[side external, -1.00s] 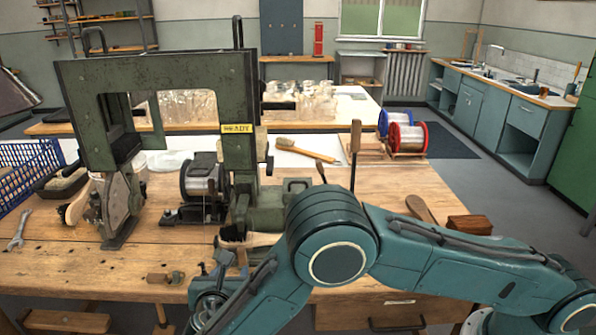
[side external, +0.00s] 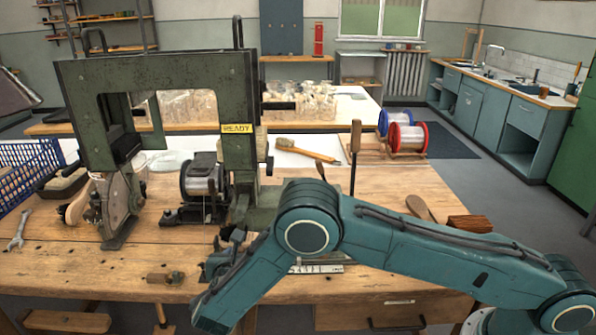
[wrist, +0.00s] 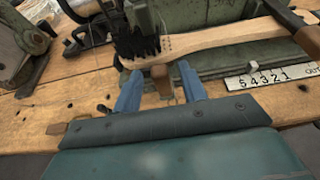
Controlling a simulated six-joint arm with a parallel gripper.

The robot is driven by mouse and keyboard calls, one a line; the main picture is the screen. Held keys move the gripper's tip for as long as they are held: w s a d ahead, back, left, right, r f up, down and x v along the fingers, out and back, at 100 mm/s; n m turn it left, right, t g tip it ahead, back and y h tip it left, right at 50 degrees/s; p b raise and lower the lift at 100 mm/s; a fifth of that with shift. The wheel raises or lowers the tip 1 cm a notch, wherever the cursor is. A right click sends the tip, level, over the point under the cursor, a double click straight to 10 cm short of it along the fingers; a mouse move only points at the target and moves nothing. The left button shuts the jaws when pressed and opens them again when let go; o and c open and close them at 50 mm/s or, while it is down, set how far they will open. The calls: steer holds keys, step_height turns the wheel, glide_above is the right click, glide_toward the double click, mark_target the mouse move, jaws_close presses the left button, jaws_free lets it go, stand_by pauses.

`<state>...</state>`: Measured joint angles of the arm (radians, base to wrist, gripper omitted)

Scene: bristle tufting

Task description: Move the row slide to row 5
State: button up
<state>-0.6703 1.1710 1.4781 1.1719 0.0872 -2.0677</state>
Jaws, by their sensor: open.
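A wooden knob (wrist: 162,80), apparently the row slide's handle, stands at the front of the green machine in the wrist view. My gripper (wrist: 160,88) is open, with its blue fingers on either side of the knob. Contact with the knob cannot be told. A white row scale (wrist: 270,76), marked 5 4 3 2 1 OUT, lies to the right of the fingers; it partly shows in the side view (side external: 318,268). A brush (wrist: 225,38) with dark bristles and a wooden handle lies behind the knob. In the side view my arm hides most of the gripper and the knob.
The green machine frame (side external: 75,110) with its READY label (side external: 237,128) stands over the bench (side external: 60,262). A wire spool (side external: 203,180) is beneath it. A wooden-handled tool (side external: 355,150) stands upright behind my arm.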

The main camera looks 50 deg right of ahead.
steer(key=shift+x, duration=1.2)
jaws_close()
